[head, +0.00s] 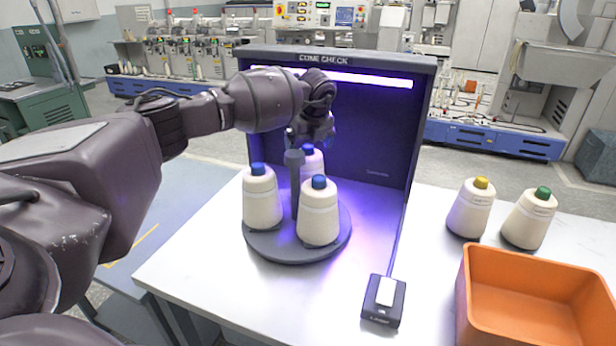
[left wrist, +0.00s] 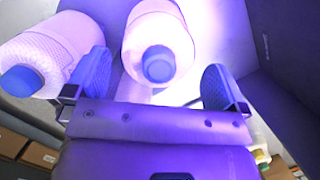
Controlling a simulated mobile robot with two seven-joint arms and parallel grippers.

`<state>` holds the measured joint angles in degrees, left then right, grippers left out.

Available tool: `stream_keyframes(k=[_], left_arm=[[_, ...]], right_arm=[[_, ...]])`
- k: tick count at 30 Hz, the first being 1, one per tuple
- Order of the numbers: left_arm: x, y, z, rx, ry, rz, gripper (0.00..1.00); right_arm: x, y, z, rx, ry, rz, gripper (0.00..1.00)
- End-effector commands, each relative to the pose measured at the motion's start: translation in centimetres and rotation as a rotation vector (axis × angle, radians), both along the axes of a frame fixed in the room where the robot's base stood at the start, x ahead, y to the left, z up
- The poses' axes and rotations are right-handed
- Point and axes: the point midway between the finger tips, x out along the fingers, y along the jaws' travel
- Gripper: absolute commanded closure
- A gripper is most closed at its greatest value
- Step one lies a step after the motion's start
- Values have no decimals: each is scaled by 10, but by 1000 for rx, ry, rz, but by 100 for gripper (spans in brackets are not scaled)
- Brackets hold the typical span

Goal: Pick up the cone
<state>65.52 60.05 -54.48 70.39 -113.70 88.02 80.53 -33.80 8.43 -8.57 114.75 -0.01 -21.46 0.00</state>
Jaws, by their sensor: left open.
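Three white thread cones with blue tips stand upright on a dark round turntable (head: 265,247): a left cone (head: 262,203), a front cone (head: 319,215) and a back cone (head: 311,160). The back cone is partly hidden by a grey post and my arm. My left gripper (head: 308,142) is over the back cone, pointing down. In the left wrist view the open fingers (left wrist: 157,76) lie on either side of a blue-tipped cone (left wrist: 157,35), with gaps visible. Another cone (left wrist: 45,55) lies outside the left finger. My right gripper is not in view.
A lit booth (head: 366,130) marked CONE CHECK encloses the turntable's back. The grey post (head: 295,185) stands at its middle. A yellow-tipped cone (head: 470,208), a green-tipped cone (head: 529,218) and an orange bin (head: 535,295) are at right. A switch box (head: 384,301) sits in front.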

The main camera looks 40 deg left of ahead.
Motion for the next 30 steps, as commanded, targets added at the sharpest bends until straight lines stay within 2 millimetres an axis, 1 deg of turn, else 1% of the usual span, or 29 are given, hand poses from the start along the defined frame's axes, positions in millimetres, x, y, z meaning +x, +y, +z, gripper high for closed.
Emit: stream_keyframes(k=[1, 3, 6, 14, 15, 26, 27, 30], left_arm=[[0, 2, -9, 0, 4, 1, 0], [1, 5, -19, -1, 5, 2, 0], [3, 7, -30, 0, 4, 1, 0], [4, 8, -31, 1, 1, -1, 0], [4, 8, -31, 1, 1, 0, 6], [4, 8, -31, 0, 1, 0, 61], [4, 8, -30, 0, 0, 0, 64], [4, 8, -30, 0, 0, 0, 64]], right_arm=[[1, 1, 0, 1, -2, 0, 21], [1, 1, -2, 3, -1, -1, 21], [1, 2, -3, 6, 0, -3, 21], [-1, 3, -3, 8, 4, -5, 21], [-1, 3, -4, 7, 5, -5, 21], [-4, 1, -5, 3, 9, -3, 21], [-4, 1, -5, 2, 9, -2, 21], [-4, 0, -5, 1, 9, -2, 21]])
